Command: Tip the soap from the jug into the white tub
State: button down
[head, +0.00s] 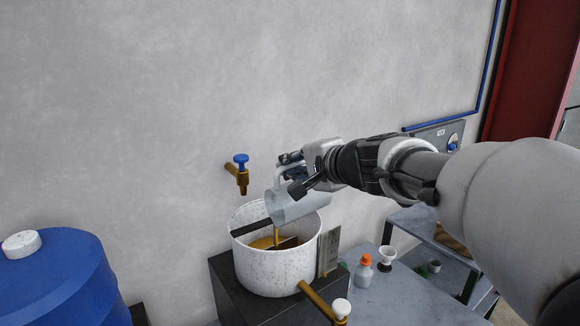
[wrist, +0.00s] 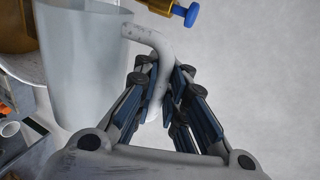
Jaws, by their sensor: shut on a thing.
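The jug (head: 294,207) is translucent grey and tilted over the white tub (head: 262,279), its mouth toward the tub's inside. A thin amber stream (head: 276,236) runs down from it, and amber liquid shows in the tub. My gripper (head: 288,170) is above the tub's right side, shut on the jug's handle. In the wrist view the fingers (wrist: 160,85) close around the pale curved handle (wrist: 150,40), and the jug's body (wrist: 85,70) fills the left. The jug's inside is mostly hidden.
A brass tap with a blue handle (head: 240,172) juts from the wall behind the tub. A brass outlet with a white knob (head: 341,308) sticks out at the front. A blue drum (head: 60,285) stands left. A bottle with an orange cap (head: 364,274) and a small white cup (head: 387,256) stand on the bench right.

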jog(key=shift+s+a+r+n+t+h+b, duration=0.2)
jog(key=shift+s+a+n+b, duration=0.2)
jog(key=shift+a+b, duration=0.3)
jog(key=shift+s+a+r+n+t+h+b, duration=0.1)
jog(key=shift+s+a+n+h+b, duration=0.1)
jog(key=shift+s+a+n+b, duration=0.45)
dwell(4.2)
jog(key=shift+w+d+m, duration=0.15)
jog(key=shift+w+m, duration=0.1)
dwell(0.5)
